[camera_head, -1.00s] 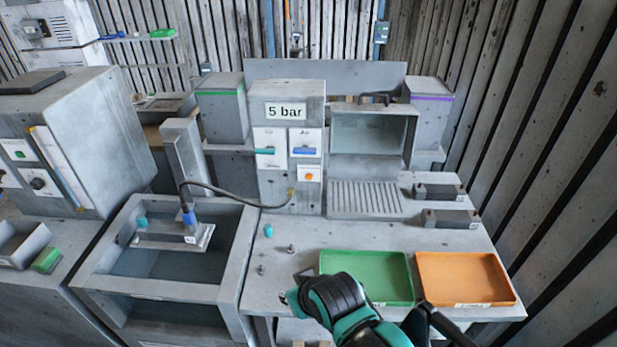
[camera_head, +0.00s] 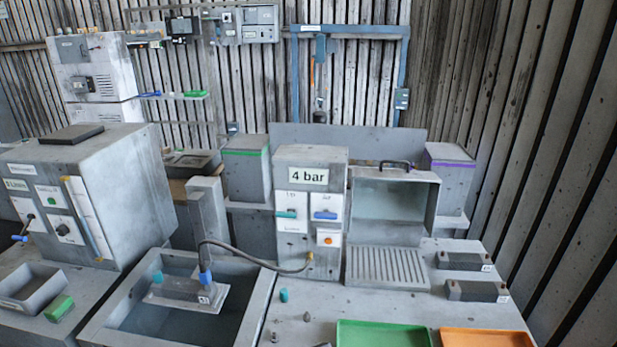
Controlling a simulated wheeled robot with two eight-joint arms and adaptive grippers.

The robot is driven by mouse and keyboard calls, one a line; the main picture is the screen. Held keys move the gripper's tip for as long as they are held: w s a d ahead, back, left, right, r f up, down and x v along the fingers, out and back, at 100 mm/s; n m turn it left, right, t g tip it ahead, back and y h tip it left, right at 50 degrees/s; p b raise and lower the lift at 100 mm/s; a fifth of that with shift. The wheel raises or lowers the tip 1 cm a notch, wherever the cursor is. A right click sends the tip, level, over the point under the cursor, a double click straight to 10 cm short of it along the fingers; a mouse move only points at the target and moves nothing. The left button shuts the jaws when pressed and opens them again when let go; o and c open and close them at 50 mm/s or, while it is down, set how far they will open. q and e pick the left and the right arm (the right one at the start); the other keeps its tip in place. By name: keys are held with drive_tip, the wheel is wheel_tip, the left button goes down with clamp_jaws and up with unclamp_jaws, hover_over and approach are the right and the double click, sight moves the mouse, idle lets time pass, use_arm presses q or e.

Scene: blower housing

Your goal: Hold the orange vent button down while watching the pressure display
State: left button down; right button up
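The orange vent button (camera_head: 328,240) sits on a white plate low on the front of the grey pressure unit (camera_head: 312,208). Nothing touches the button. Below the display are a teal lever (camera_head: 286,214) on the left and a blue lever (camera_head: 326,215) on the right. A dark hose (camera_head: 240,255) runs from the unit's lower right fitting to a part in the basin. Neither of my grippers shows in this view.
A grey basin (camera_head: 262,307) stands left of the bench. A green tray (camera_head: 383,335) and an orange tray (camera_head: 487,338) are at the front right. A vented cabinet (camera_head: 392,215) stands right of the unit. Small pegs stand on the bench before the unit.

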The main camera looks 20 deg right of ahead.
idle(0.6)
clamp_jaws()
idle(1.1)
